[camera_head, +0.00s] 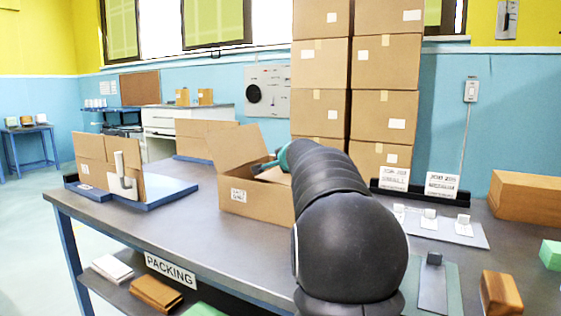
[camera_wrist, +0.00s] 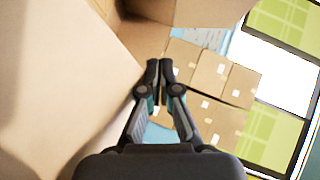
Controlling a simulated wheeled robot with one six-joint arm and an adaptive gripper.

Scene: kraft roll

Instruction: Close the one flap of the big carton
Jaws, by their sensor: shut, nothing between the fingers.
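The big carton (camera_head: 258,204) stands on the grey table with a white label on its front. Its one flap (camera_head: 240,145) stands up and tilts outward at the left and back of the opening. My gripper (camera_head: 258,167) is at the opening, just right of the flap; my arm hides the carton's right part. In the wrist view my gripper (camera_wrist: 160,68) is shut and empty. A large pale cardboard face, seemingly the flap (camera_wrist: 55,85), fills the left there. I cannot tell whether the fingertips touch it.
A smaller carton (camera_head: 92,168) stands on a blue platform (camera_head: 165,189) at the left. Tall stacked cartons (camera_head: 385,60) rise behind. Label holders (camera_head: 441,186) and small white items stand at right. Bare table (camera_head: 190,225) lies left of the big carton.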

